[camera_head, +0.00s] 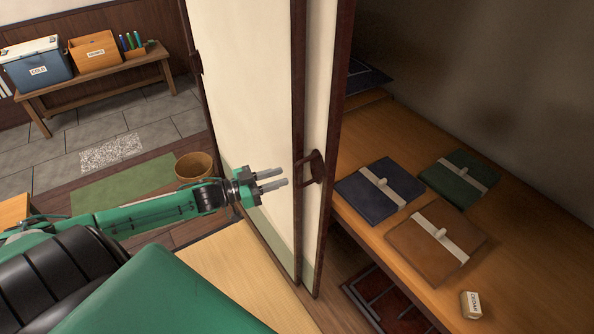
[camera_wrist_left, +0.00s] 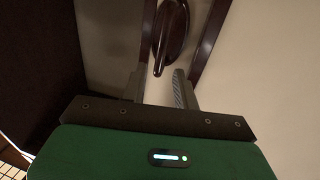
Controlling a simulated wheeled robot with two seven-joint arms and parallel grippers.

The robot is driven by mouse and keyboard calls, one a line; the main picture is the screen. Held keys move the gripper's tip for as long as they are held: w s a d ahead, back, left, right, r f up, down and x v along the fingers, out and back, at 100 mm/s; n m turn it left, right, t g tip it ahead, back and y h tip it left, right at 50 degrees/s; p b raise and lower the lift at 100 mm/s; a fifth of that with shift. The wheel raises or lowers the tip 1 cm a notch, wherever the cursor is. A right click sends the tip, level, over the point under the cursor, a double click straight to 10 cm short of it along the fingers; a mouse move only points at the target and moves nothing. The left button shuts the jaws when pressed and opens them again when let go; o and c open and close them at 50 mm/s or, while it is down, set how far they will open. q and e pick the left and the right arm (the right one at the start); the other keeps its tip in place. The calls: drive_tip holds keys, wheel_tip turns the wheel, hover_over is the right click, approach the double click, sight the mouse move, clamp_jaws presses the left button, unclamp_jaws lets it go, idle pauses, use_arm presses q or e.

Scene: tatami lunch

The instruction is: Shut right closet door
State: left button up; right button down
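The closet door panel (camera_head: 322,80) is cream with dark wooden edges. It stands beside another cream panel (camera_head: 245,80), and the closet opening to its right is uncovered. A dark brown handle (camera_head: 313,168) sticks out from the door's edge; in the left wrist view the handle (camera_wrist_left: 170,38) is just beyond the fingertips, roughly in line with the gap between them. My left gripper (camera_head: 286,177) is open and empty, its fingers pointing at the handle, with a small gap visible in the head view. My right gripper is not in view.
Inside the closet, a wooden shelf (camera_head: 520,245) holds folded blue (camera_head: 365,195), green (camera_head: 455,185) and brown (camera_head: 425,245) bundles and a small labelled block (camera_head: 471,305). A round bin (camera_head: 194,166) stands behind my left arm. A bench (camera_head: 100,80) with boxes is at the far left.

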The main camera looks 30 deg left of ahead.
sight(297, 185)
use_arm(q)
drive_tip(key=shift+p+x, duration=0.55)
drive_tip(key=shift+x, duration=2.7)
drive_tip(key=shift+c, duration=0.2)
clamp_jaws()
